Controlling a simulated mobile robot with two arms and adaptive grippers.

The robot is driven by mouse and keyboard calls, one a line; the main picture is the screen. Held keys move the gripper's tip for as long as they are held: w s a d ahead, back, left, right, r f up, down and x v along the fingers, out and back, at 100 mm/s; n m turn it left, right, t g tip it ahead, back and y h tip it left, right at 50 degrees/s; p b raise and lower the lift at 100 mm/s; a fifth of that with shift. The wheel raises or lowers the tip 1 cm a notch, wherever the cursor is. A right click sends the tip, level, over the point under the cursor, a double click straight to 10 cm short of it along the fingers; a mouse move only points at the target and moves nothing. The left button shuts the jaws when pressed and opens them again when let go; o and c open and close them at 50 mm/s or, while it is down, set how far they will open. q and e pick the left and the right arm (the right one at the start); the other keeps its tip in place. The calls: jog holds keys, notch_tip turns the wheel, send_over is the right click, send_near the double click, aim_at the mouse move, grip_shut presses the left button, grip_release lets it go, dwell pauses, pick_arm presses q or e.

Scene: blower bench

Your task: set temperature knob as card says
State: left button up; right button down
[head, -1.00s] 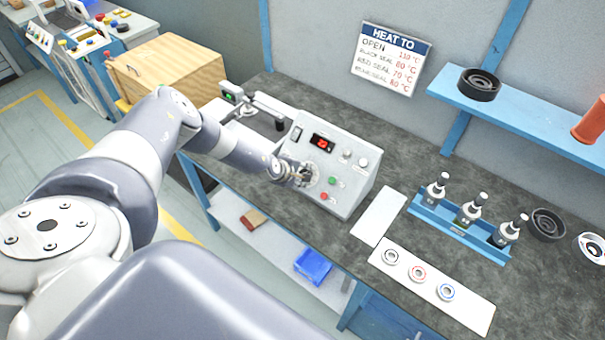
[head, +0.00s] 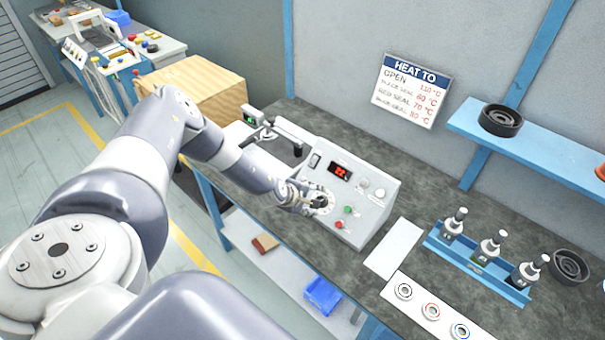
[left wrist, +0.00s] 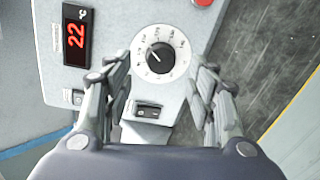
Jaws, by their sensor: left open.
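The temperature knob (left wrist: 160,58) is black with a white pointer line on a round white dial, on the face of the grey control box (head: 372,208). My left gripper (left wrist: 161,92) is open, its fingers apart on either side below the dial in the left wrist view, not closed on the knob. In the head view the left gripper (head: 306,198) is at the dial and partly covers it. The red display (left wrist: 75,36) reads 22. The "HEAT TO" card (head: 411,90) on the wall lists temperatures for open, black seal, red seal and a last, blurred line.
A blue rack (head: 478,268) with bottles and a white strip (head: 413,311) with ring seals lie right of the box. A wooden box (head: 195,88) stands at left. A blank white plate (head: 394,248) lies beside the box.

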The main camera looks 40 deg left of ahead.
pick_arm(q)
jog(key=v, duration=0.7)
jog(key=shift+s, duration=0.1)
dwell(0.4)
